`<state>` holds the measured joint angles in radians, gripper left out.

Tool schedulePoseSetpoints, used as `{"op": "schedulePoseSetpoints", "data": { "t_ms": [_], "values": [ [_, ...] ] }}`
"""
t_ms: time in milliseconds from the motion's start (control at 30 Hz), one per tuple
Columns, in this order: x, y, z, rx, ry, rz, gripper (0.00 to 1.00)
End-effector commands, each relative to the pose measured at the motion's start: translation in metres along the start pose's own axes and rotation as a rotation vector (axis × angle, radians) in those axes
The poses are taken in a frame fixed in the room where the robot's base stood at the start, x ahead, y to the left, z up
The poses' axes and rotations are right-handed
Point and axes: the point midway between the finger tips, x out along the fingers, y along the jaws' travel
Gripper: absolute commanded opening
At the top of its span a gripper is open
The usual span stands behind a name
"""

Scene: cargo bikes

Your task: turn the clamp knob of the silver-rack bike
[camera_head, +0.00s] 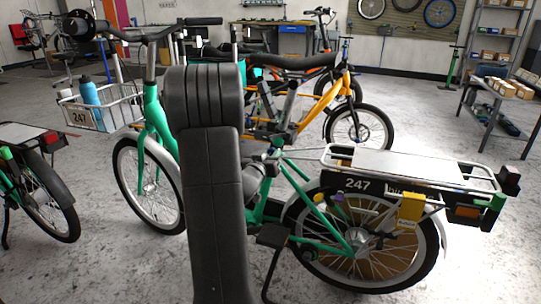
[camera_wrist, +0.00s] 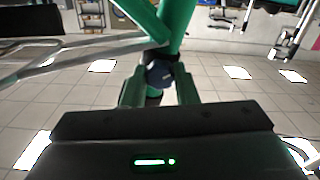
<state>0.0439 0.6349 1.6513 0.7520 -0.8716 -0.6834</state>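The silver-rack bike is the green cargo bike marked 247, with a silver rear rack (camera_head: 400,167), in the middle of the head view. In the wrist view its green frame tube (camera_wrist: 176,22) runs down to a dark rounded knob (camera_wrist: 158,73), which appears to be the clamp knob. My gripper (camera_wrist: 159,78) has one finger on each side of this knob, near the tips. I cannot tell whether the fingers touch it. In the head view my dark arm hides the gripper, and I cannot make out the knob there.
An orange bike (camera_head: 330,100) stands close behind the green one. Another bike (camera_head: 40,185) is at the left edge. A workbench (camera_head: 490,105) with boxes stands at the right. A front basket (camera_head: 100,108) holds a blue bottle (camera_head: 90,97). Floor at the lower right is clear.

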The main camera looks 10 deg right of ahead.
Motion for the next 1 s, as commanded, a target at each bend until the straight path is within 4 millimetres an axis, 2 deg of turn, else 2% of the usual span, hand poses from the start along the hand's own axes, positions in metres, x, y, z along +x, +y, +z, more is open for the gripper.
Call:
{"op": "schedulePoseSetpoints", "data": {
  "t_ms": [267, 467, 1000],
  "values": [
    [-0.0002, 0.0000, 0.0000, 0.023, 0.000, 0.000, 0.04],
    [-0.0003, 0.0001, 0.0000, 0.112, 0.000, 0.000, 0.04],
    [-0.0003, 0.0003, 0.0005, 0.585, 0.000, 0.000, 0.04]
  ]
}}
